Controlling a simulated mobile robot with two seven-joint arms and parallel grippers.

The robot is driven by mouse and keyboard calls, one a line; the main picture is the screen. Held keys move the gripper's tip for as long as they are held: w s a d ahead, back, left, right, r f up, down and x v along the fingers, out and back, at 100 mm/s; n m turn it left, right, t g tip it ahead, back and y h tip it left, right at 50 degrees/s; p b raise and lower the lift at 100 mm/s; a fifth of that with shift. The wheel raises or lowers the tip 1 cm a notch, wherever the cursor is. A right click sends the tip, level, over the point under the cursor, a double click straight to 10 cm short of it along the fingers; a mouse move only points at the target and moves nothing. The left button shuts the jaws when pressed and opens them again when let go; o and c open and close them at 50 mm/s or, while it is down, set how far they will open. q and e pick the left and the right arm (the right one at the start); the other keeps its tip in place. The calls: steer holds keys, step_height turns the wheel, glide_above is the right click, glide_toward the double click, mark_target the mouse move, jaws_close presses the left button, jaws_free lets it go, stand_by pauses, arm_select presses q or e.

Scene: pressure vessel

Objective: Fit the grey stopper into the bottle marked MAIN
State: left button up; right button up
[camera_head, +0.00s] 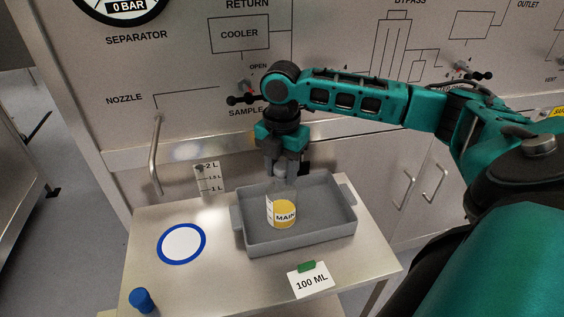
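The bottle marked MAIN (284,214) stands upright in the grey tray. It is clear, with yellow contents low down and a white label. My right gripper (283,170) points down directly above the bottle, at its neck. A light grey rounded piece, which looks like the grey stopper (281,171), shows between its fingers. The gripper appears closed on it. The fingers and the clear glass make the bottle's mouth hard to see, so I cannot tell whether the stopper is in the neck or just above it. My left gripper is out of view.
The grey tray (255,245) sits on a pale table (215,285). A blue-rimmed white disc (182,243), a blue cylinder (141,300), a 100 ML card (311,281) with a green piece and a graduated clear vessel (208,180) are around it. A panel wall stands behind.

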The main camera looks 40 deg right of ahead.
mark_target(282, 166)
steer(key=o, duration=0.4)
steer(key=shift+o, duration=0.2)
step_height(282, 166, up, 13)
stand_by(0.3)
stand_by(0.5)
